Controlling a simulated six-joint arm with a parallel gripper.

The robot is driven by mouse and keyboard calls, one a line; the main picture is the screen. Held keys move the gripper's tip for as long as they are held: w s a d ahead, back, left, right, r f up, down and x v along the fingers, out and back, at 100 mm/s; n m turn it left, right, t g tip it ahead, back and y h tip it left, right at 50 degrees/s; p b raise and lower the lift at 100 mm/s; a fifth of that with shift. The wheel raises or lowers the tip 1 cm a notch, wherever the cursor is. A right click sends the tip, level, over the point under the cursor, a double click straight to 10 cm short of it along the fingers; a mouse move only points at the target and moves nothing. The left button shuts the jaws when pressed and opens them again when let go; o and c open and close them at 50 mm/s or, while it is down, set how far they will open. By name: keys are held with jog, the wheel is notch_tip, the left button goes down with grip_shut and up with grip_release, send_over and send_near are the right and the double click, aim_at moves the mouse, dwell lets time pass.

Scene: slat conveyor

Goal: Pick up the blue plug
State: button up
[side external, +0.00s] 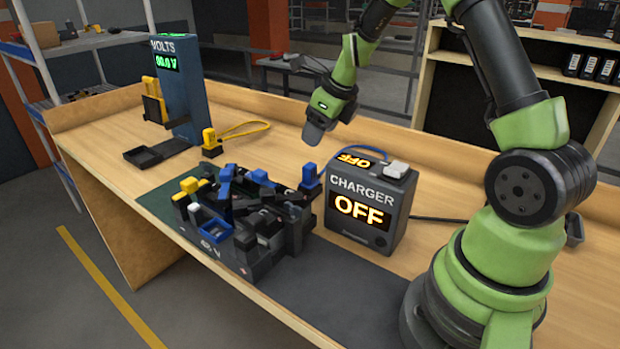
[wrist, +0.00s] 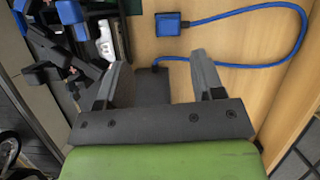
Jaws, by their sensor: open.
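In the wrist view, a blue plug (wrist: 168,24) sits beyond my fingertips, on the wooden surface, with a blue cable (wrist: 258,8) looping from it to the right and back. In the side view, what looks like the same blue plug (side external: 310,175) stands on a dark base between the battery assembly and the charger. My gripper (side external: 314,134) hangs in the air above and behind it, apart from it. In the wrist view my gripper (wrist: 160,62) is open, with nothing between its fingers.
The charger (side external: 365,205), reading OFF, stands close right of the plug. A cluttered dark battery assembly (side external: 245,225) with blue and yellow parts lies to the left. A yellow plug (side external: 210,142) and a VOLTS meter (side external: 182,100) stand further back. The rear middle of the table is fairly clear.

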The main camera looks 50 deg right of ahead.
jog(key=m, duration=0.1)
send_over(310, 165)
jog(key=s, duration=0.2)
notch_tip(310, 165, down, 5)
jog(key=shift+w+a+f, duration=0.1)
jog(key=shift+f, duration=0.1)
jog(key=x, duration=0.5)
jog(key=shift+f, duration=0.45)
jog(key=c, duration=1)
notch_tip(310, 165, up, 15)
jog(key=shift+f, duration=0.25)
dwell(0.4)
